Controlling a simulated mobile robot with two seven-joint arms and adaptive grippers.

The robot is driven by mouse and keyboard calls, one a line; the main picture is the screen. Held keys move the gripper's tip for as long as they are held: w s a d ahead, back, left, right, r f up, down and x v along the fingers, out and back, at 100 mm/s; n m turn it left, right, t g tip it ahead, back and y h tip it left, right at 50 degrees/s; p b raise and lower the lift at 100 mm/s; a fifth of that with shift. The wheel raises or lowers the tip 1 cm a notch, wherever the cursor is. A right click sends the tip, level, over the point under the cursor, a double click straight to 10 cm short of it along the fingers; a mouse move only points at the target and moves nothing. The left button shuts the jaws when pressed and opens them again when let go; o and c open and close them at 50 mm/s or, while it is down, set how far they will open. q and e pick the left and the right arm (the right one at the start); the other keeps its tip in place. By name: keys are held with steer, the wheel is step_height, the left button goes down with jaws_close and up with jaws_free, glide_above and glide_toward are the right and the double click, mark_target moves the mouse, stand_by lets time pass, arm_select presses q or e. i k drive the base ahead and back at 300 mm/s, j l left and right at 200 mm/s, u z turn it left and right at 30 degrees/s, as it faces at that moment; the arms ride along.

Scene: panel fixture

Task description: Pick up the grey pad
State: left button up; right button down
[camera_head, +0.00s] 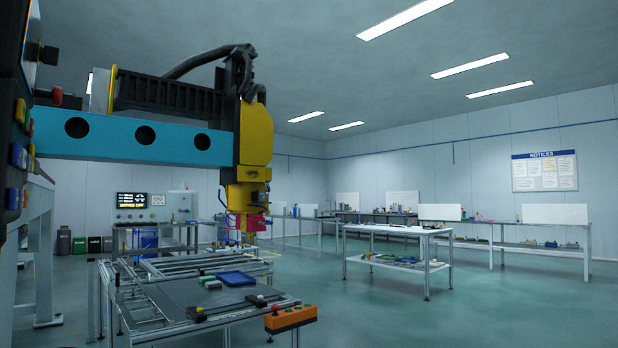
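I cannot single out the grey pad with certainty. A small pale grey block (213,285) lies on the panel fixture beside a green block (206,278), left of a blue tray (236,278). A flat dark grey panel (180,296) lies on the fixture table under and around them. Neither of my grippers shows in this view.
A gantry with a blue beam (110,138) and yellow head (255,140) hangs over the fixture. An orange button box (290,318) sits at the fixture's front right corner. A white worktable (397,230) stands further right; open green floor (370,315) lies between.

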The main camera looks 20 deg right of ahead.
mark_target(218, 283)
steer(key=z, duration=1.8)
steer(key=i+l+z, duration=0.1)
steer(key=i, duration=0.3)
steer(key=i+l+z, duration=0.15)
steer(key=i, duration=0.3)
steer(key=i+j+u, duration=0.15)
steer(key=i+u, duration=0.3)
steer(key=i, duration=0.25)
steer(key=i+l+u, duration=0.1)
steer(key=i+u, duration=0.35)
steer(key=i, duration=0.3)
steer(key=i+z, duration=0.1)
steer(key=i, duration=0.75)
steer(key=i+j+z, duration=0.1)
steer(key=i, duration=0.75)
steer(key=i+u, duration=0.15)
steer(key=i, duration=0.4)
steer(key=i+l+u, duration=0.1)
steer(key=i, duration=0.45)
steer(key=i+l+u, duration=0.15)
steer(key=i, duration=0.4)
steer(key=i+j+u, duration=0.1)
steer(key=i+u, duration=0.2)
steer(key=i, duration=0.5)
steer(key=i+l+u, duration=0.1)
steer(key=i+u, duration=0.25)
steer(key=i, duration=0.45)
